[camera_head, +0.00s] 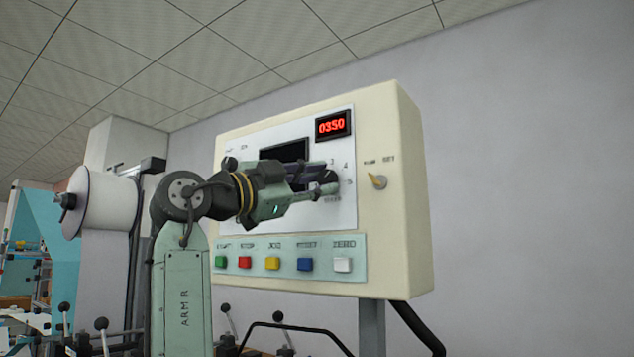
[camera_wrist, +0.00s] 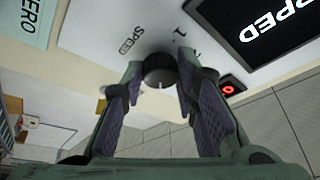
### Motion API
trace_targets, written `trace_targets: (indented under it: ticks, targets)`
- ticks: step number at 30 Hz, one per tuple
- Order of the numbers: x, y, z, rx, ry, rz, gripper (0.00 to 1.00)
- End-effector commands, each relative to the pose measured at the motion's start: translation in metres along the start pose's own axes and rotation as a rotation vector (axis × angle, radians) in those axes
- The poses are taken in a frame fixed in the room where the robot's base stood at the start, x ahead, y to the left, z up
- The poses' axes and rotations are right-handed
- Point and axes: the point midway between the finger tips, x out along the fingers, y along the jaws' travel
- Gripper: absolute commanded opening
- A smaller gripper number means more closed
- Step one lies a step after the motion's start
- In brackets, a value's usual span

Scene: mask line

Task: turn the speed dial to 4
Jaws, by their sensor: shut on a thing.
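The speed dial (camera_wrist: 158,72) is a round black knob on the white face of the control panel. In the head view the fingers mostly hide the dial. The scale numbers 3, 4 and 5 show just right of the fingertips.
The cream control panel (camera_head: 412,230) has a red display (camera_head: 332,125) reading 0350. A dark screen (camera_head: 292,152) is partly behind my gripper. Several coloured buttons (camera_head: 272,263) run along the bottom, and a small pointer knob (camera_head: 377,181) is on the right. A white roll (camera_head: 108,205) stands left.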

Motion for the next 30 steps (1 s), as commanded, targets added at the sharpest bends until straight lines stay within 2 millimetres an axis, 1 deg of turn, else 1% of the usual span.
trace_targets:
  ticks: [14, 15, 23, 30]
  targets:
    - [0.0000, -0.0004, -0.0001, 0.014, 0.000, 0.005, 0.00]
    - [0.0000, -0.0003, -0.0001, 0.014, 0.000, 0.005, 0.29]
    - [0.0001, -0.0002, 0.0001, 0.013, 0.000, 0.005, 0.47]
    - [0.0001, -0.0002, 0.0002, 0.012, 0.000, 0.005, 0.48]
